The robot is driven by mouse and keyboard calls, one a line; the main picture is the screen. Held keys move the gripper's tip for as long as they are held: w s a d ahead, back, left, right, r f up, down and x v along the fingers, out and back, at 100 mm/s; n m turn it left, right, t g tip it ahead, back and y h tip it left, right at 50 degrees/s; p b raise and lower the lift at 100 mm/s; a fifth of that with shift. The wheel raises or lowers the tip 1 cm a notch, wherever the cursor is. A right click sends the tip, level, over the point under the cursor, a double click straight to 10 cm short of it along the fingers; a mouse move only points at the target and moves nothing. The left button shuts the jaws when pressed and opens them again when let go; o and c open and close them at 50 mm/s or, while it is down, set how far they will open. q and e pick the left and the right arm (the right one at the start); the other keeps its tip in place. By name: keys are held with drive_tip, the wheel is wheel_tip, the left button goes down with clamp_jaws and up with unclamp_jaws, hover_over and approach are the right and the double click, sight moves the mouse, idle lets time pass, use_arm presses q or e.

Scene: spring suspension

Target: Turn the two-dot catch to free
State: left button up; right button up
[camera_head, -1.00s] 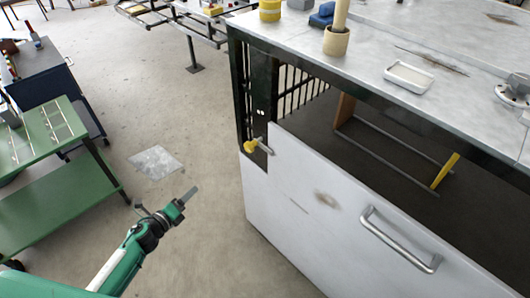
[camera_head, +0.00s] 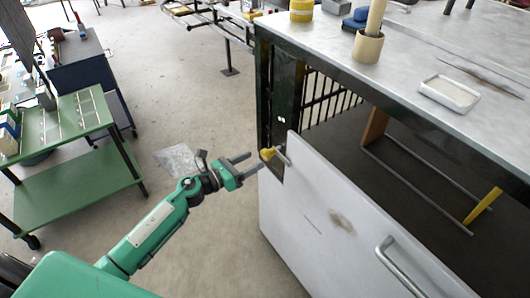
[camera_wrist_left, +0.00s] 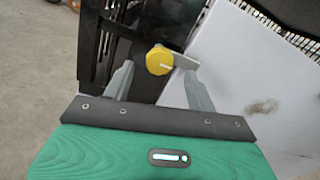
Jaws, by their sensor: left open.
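The two-dot catch has a yellow knob (camera_head: 267,154) on the dark post (camera_head: 270,105) at the cabinet's front left corner. Two white dots show on the post just above it. A grey bar runs from the knob across the top corner of the white front panel (camera_head: 320,215). My left gripper (camera_head: 247,164) is open, its fingers pointing at the knob from the left. In the left wrist view the knob (camera_wrist_left: 159,60) shows a white line on its face and lies between the open fingertips, ahead of them or level; I cannot tell contact. My right gripper is out of view.
The marble-like top (camera_head: 400,70) carries a beige cup (camera_head: 367,47) and a white tray (camera_head: 449,93). The panel has a metal handle (camera_head: 400,268). A green cart (camera_head: 75,180) stands at the left, with open floor between it and the cabinet.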

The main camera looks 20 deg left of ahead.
sight(263, 155)
use_arm(q)
drive_tip(key=x, duration=0.5)
drive_tip(key=shift+w+d+p, duration=0.2)
drive_tip(key=shift+w+p, duration=0.05)
drive_tip(key=shift+p, duration=0.1)
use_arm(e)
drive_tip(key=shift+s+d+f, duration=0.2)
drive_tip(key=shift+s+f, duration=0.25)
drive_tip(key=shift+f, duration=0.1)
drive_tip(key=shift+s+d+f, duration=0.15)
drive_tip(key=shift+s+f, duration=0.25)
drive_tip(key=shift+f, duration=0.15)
use_arm(q)
drive_tip(key=shift+c, duration=0.3)
clamp_jaws()
